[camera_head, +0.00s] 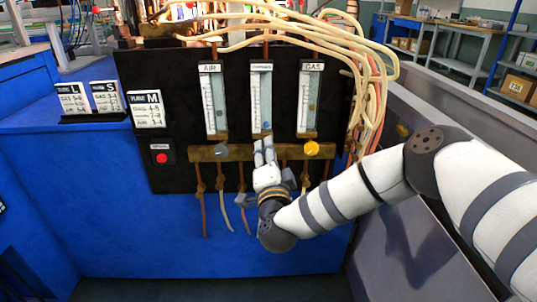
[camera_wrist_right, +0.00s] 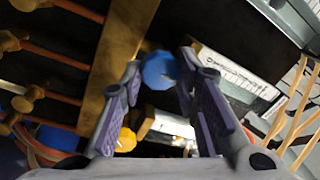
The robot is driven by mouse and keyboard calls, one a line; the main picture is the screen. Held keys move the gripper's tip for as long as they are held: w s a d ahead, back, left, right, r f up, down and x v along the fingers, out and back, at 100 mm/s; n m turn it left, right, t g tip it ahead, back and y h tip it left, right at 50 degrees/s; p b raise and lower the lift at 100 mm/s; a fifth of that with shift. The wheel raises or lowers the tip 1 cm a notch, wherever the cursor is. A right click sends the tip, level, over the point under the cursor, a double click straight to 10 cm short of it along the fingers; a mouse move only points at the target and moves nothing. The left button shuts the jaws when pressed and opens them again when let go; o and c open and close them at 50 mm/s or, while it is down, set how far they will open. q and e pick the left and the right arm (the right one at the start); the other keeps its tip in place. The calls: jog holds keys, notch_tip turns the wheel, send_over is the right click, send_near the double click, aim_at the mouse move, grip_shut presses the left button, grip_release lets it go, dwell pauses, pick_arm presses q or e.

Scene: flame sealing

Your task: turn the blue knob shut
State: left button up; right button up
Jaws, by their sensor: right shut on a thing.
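The blue knob (camera_wrist_right: 158,70) sits on a brass bar (camera_wrist_right: 115,50) and shows between the fingertips of my right gripper (camera_wrist_right: 160,75) in the right wrist view. The two fingers stand on either side of it and are shut on it. In the head view my right gripper (camera_head: 265,147) reaches up to the brass bar (camera_head: 240,152) below the middle flow meter (camera_head: 261,98); its fingers hide the knob there. My left gripper is not in view.
A grey knob (camera_head: 221,149) is left of my right gripper and a yellow knob (camera_head: 312,148) is right of it, both close. A red button (camera_head: 161,158) is on the black panel (camera_head: 175,110). Pale hoses (camera_head: 375,75) hang at the upper right. Tube signs (camera_head: 75,100) stand left.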

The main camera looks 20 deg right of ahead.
dwell(0.5)
jog(key=o, duration=1.2)
jog(key=shift+c, duration=0.2)
jog(key=shift+s+a, duration=0.1)
jog(key=shift+s, duration=0.05)
jog(key=v, duration=1.1)
jog(key=shift+s, duration=0.4)
jog(key=shift+a, duration=0.15)
